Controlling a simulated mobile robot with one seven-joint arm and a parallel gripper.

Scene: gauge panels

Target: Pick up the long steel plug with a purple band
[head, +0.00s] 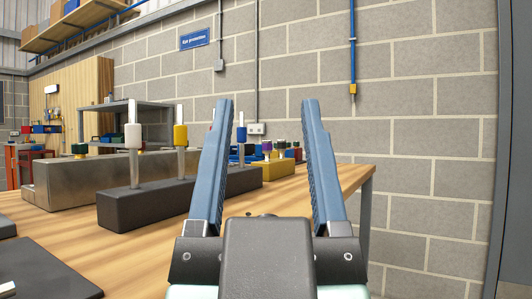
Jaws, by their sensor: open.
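My gripper (268,104) is open and empty, its two blue fingers pointing up and away over the bench's right part. Between the fingers, farther back, a small purple-topped piece (267,147) shows in a yellow block (279,169) among other coloured tops. Its lower part is hidden, so I cannot tell whether it is a long steel plug. The left finger hides part of the area beside the block. No other purple band is clear.
A black block (140,208) holds upright steel plugs with a white band (133,136) and a yellow band (180,135). The wooden bench (165,262) has bare room in front; a block wall stands right.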

